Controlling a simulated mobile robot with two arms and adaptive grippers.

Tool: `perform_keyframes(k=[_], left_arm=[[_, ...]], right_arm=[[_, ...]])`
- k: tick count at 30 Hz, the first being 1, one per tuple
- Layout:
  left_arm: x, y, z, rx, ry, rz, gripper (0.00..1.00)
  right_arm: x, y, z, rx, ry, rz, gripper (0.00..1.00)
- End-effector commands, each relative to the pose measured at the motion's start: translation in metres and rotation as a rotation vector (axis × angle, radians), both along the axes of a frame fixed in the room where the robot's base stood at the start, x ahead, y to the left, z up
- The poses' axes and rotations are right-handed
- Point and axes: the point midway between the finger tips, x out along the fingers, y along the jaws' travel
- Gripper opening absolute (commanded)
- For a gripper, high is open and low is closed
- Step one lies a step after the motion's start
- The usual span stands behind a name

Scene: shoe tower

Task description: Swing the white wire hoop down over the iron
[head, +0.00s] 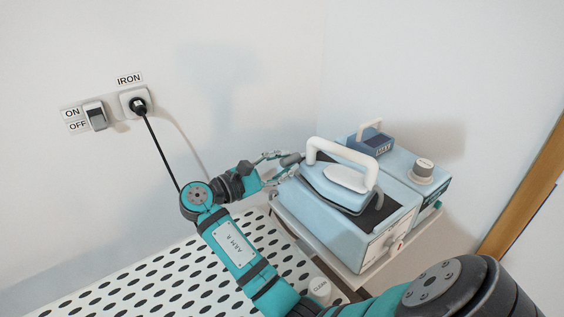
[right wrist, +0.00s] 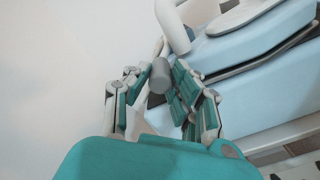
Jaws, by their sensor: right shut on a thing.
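The iron (head: 335,192), pale blue with a thick white handle (head: 345,152), rests on a pale blue base unit (head: 335,228) at the right of the head view. My right gripper (head: 280,164) is at the iron's left end, its fingers closed around a dark grey cylindrical grip (head: 291,159). In the right wrist view, this grip (right wrist: 160,76) lies between the fingers (right wrist: 162,88), with a thin pale piece above it that looks like part of the white wire hoop (right wrist: 158,48). Most of the hoop cannot be made out. My left gripper is not in view.
A wall socket (head: 136,102) labelled IRON holds a black plug and cable, beside an ON/OFF switch (head: 96,116). A perforated white board (head: 175,268) lies in front. The wall is close behind.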

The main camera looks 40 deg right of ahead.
Motion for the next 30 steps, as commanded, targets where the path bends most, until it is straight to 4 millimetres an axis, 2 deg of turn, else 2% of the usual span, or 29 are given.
perform_keyframes(k=[1, 7, 30], left_arm=[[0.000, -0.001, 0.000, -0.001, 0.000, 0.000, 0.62], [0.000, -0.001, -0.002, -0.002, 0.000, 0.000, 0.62], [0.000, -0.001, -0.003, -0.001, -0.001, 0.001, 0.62]], right_arm=[[-0.003, 0.000, -0.006, 0.002, -0.031, -0.004, 0.00], [-0.007, 0.001, -0.012, -0.009, -0.137, -0.006, 0.00], [-0.007, 0.001, -0.016, -0.001, -0.128, -0.006, 0.00]])
